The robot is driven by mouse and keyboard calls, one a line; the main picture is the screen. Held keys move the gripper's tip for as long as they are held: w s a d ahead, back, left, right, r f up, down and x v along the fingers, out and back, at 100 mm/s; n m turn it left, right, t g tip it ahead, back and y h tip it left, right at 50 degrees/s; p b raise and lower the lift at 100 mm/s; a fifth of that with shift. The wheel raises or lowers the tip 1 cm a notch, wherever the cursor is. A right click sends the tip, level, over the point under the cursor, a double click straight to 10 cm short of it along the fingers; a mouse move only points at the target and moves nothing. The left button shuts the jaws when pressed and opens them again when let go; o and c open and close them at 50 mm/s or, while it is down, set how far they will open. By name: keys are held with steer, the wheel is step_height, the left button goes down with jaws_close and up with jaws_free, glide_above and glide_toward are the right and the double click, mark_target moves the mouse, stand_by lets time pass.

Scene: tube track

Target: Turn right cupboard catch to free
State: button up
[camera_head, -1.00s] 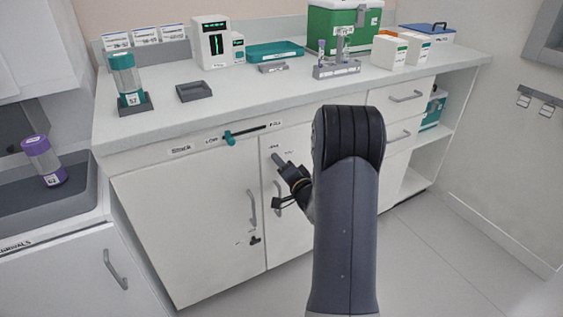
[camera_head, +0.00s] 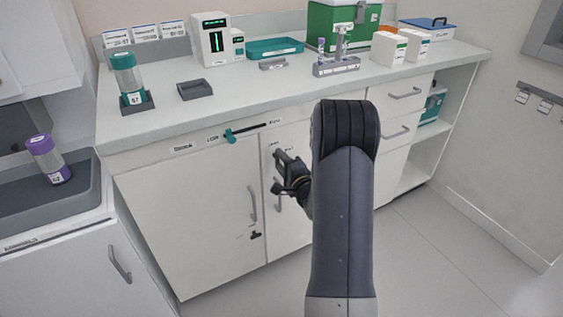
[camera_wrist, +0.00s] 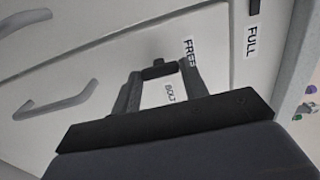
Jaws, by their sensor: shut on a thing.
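The right cupboard door (camera_head: 291,223) is shut, and its catch sits near its top. In the wrist view the dark catch (camera_wrist: 158,69) lies between the fingertips of my gripper (camera_wrist: 160,78), which is shut on it. The label "FREE" (camera_wrist: 189,51) is just beyond the catch, and the label "BOLT" (camera_wrist: 176,92) shows between the fingers. In the head view my gripper (camera_head: 281,158) is against the upper part of the right door, and the fingers hide the catch there.
The left door has a dark catch (camera_head: 256,235) low down and a handle (camera_head: 253,203). A teal slider (camera_head: 229,136) sits above the doors under the worktop edge. Drawers (camera_head: 404,107) stand to the right. The floor in front is clear.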

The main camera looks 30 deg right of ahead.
steer(key=o, duration=1)
steer(key=shift+s, duration=0.1)
steer(key=s, duration=0.5)
steer(key=s+p, duration=0.1)
steer(key=s, duration=0.4)
steer(key=shift+s+d, duration=0.2)
steer(key=shift+s, duration=0.15)
steer(key=w, duration=0.5)
steer(key=w+b, duration=0.1)
steer(key=w, duration=0.4)
steer(key=shift+w+a, duration=0.2)
steer(key=shift+w, duration=0.3)
steer(key=shift+n, duration=0.3)
